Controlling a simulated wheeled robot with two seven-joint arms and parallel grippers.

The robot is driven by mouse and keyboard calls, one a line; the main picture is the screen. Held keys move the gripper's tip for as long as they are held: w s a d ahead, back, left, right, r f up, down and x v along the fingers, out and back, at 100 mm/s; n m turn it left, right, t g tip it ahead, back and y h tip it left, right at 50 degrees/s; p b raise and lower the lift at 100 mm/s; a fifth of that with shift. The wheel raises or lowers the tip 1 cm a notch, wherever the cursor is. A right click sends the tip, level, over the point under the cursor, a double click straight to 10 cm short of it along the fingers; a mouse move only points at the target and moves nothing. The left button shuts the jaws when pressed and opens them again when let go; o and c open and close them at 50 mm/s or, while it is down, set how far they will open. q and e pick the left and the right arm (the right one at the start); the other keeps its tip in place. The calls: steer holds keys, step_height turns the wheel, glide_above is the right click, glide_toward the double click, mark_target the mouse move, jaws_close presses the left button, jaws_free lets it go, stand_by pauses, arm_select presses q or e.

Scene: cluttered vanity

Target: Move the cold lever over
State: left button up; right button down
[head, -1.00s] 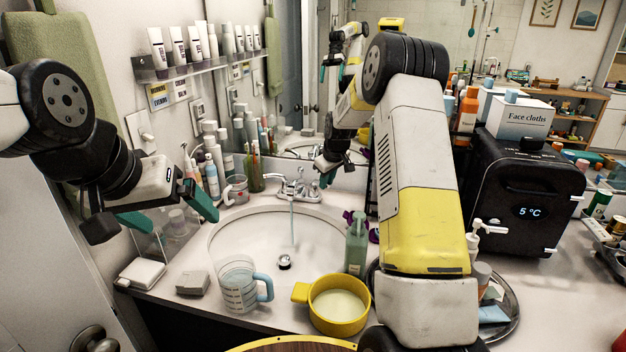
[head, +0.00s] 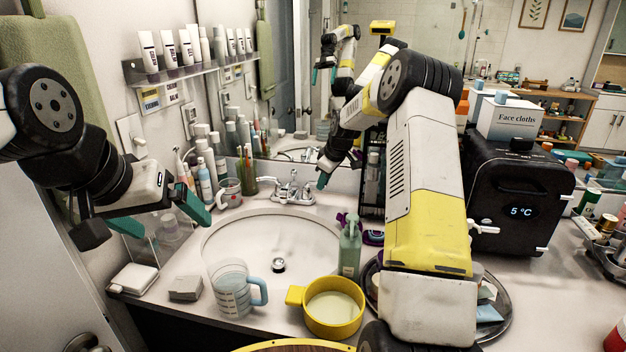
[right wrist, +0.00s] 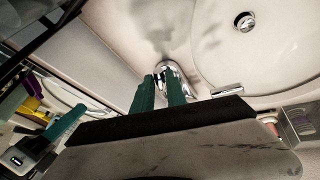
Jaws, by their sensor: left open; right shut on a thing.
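The chrome faucet (head: 291,188) stands behind the sink (head: 222,262), with a lever on each side of its spout. No water stream shows from the spout. My right gripper (head: 322,181) is at the faucet's right side, the cold lever's place. In the right wrist view its two green fingers (right wrist: 160,92) are close together around the chrome cold lever (right wrist: 163,72), which they partly hide. Another chrome part of the faucet (right wrist: 228,91) shows to the right of the fingers. My left gripper (head: 163,215) is open and empty, left of the sink above the counter.
A measuring jug (head: 232,290), a yellow pot (head: 333,308) and a green pump bottle (head: 349,250) stand along the sink's front and right. Bottles (head: 205,180) and a cup (head: 229,193) crowd the back left. A black cooler (head: 515,200) stands right. The basin is empty.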

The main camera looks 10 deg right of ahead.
steer(key=c, duration=1.6)
jaws_free()
steer(key=shift+v, duration=3.9)
steer(key=shift+r, duration=0.1)
